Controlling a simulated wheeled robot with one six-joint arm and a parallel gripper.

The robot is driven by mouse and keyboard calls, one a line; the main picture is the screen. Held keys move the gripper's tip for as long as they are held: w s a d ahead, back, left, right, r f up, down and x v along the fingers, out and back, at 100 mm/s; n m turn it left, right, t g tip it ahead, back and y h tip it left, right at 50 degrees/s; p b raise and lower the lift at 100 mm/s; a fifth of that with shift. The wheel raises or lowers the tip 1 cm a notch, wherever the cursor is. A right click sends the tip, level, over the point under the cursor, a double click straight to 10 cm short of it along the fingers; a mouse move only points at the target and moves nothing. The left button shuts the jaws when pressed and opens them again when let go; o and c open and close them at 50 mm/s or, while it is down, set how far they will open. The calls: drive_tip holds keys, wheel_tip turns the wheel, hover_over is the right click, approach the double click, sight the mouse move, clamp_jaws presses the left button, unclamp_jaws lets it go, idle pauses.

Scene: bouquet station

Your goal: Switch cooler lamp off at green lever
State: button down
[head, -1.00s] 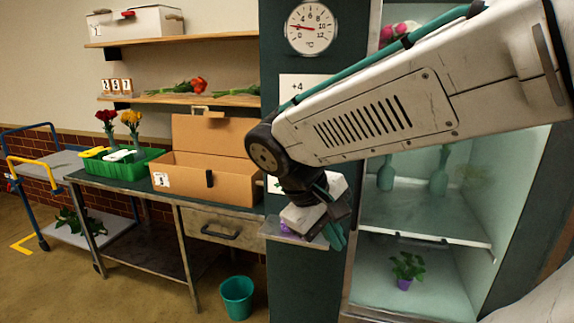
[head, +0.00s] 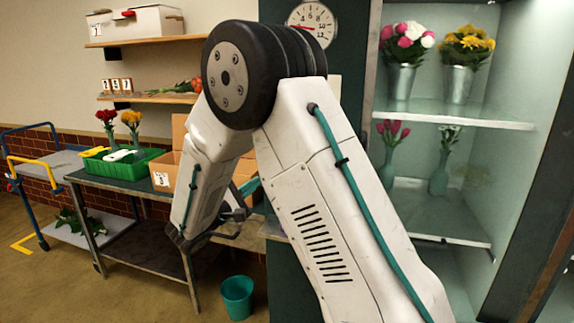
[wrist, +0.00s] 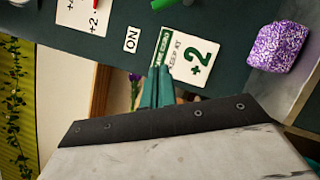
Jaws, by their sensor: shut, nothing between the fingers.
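In the wrist view, a bright green piece (wrist: 140,3) shows at the top edge on the dark panel; it is cut off, and I cannot tell its full shape or position. An ON label (wrist: 132,39) is just below it. My gripper's teal fingers (wrist: 158,88) are shut and empty, in front of the panel beside a "+2" card (wrist: 190,55). In the head view my gripper (head: 249,187) is left of the cooler (head: 459,112), partly behind my arm. The panel's lever is hidden in the head view.
In the wrist view, a purple patterned block (wrist: 278,46) sits at the right and a red piece (wrist: 97,3) at the top. In the head view, a cardboard box (head: 178,135) and a green tray (head: 122,167) stand on the workbench. A teal bucket (head: 237,297) is on the floor.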

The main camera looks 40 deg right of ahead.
drive_tip(key=d+r, duration=0.4)
drive_tip(key=d, duration=0.7)
drive_tip(key=shift+s, duration=0.3)
idle(0.3)
drive_tip(key=shift+s+d+r+m, duration=0.1)
drive_tip(key=shift+r+m, duration=0.15)
drive_tip(key=shift+m, duration=0.15)
